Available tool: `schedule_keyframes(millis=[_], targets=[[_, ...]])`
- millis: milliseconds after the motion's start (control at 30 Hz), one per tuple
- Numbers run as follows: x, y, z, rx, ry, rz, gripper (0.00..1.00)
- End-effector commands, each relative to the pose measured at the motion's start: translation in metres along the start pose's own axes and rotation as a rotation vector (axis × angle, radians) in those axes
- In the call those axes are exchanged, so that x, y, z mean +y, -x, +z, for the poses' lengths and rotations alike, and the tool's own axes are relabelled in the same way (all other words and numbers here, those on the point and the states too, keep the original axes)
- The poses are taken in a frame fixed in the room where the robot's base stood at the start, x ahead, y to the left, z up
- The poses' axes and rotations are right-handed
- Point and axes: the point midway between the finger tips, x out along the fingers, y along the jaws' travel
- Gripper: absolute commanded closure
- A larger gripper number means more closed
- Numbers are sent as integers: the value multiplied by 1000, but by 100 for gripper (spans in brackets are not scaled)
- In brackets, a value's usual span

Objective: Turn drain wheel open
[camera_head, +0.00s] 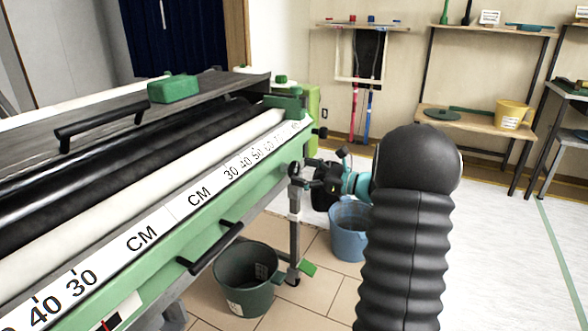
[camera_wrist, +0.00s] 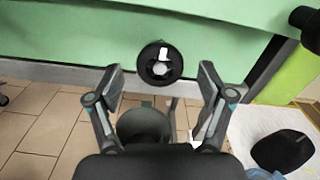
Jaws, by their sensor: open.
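The drain wheel (camera_wrist: 146,70) is a round black knob with a hexagonal pale centre and a white mark. It shows in the wrist view in front of the green side panel of the pasting machine. My gripper (camera_wrist: 160,80) is open, with one finger to the left of the wheel and one to the right. The fingers appear apart from the wheel, with gaps on both sides. In the head view my gripper (camera_head: 312,185) is beside the far end of the machine (camera_head: 215,185), where dark parts overlap and the wheel cannot be told apart clearly.
A dark green bucket (camera_head: 250,285) stands on the tiled floor under the machine. A blue bucket (camera_head: 347,245) stands behind my arm. A black handle (camera_head: 212,248) juts from the machine's front. Shelves (camera_head: 468,122) with a yellow bucket (camera_head: 513,112) stand at the back wall.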

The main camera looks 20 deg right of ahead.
Motion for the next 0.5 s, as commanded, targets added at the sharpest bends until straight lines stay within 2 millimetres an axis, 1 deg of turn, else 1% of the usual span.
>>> schedule_keyframes(millis=[33, 100, 200, 300, 500], targets=[[1, -9, 0, 1, 0, 2, 20], [1, -17, 0, 1, -1, 3, 20], [0, -26, 0, 1, -1, 1, 20], [0, -31, 0, 1, -1, 1, 20], [0, -33, -1, 1, 0, 0, 20]])
